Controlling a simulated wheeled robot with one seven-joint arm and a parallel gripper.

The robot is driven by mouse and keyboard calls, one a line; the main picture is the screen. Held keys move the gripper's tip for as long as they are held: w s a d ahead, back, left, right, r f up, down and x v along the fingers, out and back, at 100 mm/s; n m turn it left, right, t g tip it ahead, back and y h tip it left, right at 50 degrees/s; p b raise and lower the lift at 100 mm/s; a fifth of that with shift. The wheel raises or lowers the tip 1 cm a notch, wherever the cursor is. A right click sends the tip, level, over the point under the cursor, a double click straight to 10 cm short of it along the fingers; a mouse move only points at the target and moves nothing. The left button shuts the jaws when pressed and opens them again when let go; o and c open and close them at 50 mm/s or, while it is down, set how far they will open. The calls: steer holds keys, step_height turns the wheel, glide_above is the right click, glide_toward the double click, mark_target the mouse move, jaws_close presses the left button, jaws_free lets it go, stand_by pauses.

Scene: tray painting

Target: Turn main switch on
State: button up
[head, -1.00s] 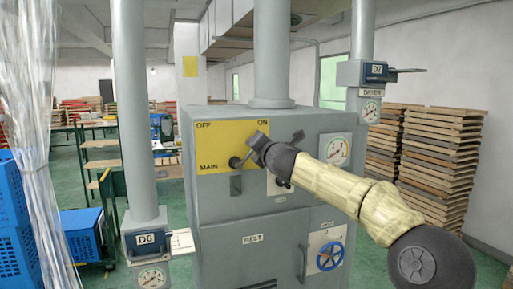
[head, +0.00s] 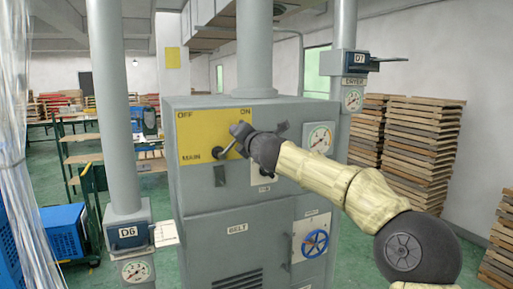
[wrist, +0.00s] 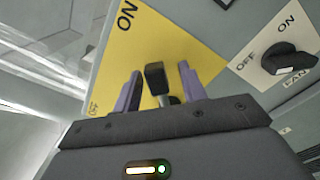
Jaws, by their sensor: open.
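The main switch is a dark lever (head: 227,148) on a yellow panel (head: 196,128) marked OFF at upper left, ON at upper right and MAIN below. The lever slants up and right from its pivot, on the ON side, and its outer end is partly hidden by my gripper (head: 240,131). In the wrist view the lever's black handle (wrist: 154,77) stands between the two purple fingers of my gripper (wrist: 160,69). The fingers are apart, with a visible gap on the right. Contact on the left is hard to tell.
A FAN knob (wrist: 289,62) with OFF and ON marks is beside the yellow panel. The grey cabinet (head: 200,196) also carries a BELT label, a gauge (head: 319,138) and a blue handwheel (head: 315,243). Pipes (head: 112,110) rise around it. Stacked trays (head: 415,145) stand at right.

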steer(key=b+v, duration=0.5)
steer(key=v, duration=1.1)
steer(key=shift+s, duration=0.15)
